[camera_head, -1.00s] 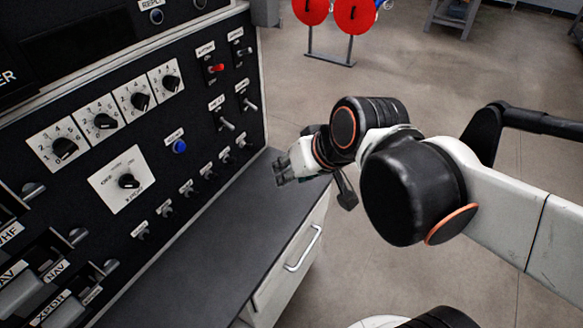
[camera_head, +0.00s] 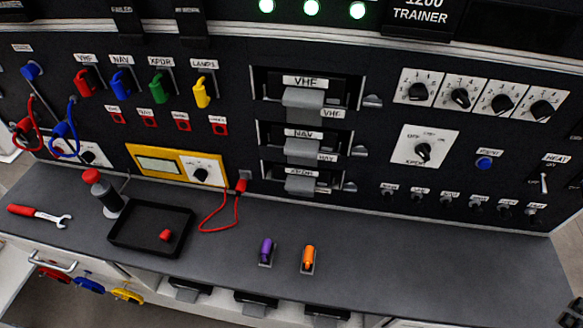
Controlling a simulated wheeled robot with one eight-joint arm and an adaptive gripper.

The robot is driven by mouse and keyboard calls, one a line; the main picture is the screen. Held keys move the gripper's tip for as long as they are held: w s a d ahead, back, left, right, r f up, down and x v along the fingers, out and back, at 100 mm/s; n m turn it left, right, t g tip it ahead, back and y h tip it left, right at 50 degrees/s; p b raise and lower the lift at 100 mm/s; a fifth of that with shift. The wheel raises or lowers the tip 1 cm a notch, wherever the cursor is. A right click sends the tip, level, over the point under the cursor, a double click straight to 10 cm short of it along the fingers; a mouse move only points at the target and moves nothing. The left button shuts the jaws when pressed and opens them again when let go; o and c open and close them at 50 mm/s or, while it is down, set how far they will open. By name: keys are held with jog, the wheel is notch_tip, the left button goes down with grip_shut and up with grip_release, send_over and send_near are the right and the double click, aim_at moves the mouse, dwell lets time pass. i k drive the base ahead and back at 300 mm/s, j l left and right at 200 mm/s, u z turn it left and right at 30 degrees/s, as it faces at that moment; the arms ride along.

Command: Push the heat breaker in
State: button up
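A row of several small black breaker knobs (camera_head: 475,204) runs along the lower right of the black panel, each under a small white label. The labels are too small to read, so I cannot tell which one is the heat breaker. A toggle switch (camera_head: 544,183) under a white HEAT label sits to the right of and a little above the row. My gripper is not in view.
A dark grey worktop (camera_head: 420,260) runs below the panel, bare at its right half. On it are purple (camera_head: 266,250) and orange (camera_head: 309,257) pieces, a black tray (camera_head: 125,238), a red-handled wrench (camera_head: 38,215) and a red lead (camera_head: 213,218).

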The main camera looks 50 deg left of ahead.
aim_at(534, 221)
jog(key=u, duration=0.4)
jog(key=k+l+u, duration=0.1)
jog(key=u, duration=0.75)
jog(key=k+u, duration=0.1)
jog(key=u, duration=0.3)
jog(key=k+j, duration=0.15)
jog(key=k, duration=0.4)
jog(key=k+j, duration=0.15)
jog(key=k, duration=0.4)
jog(key=l+u, duration=0.05)
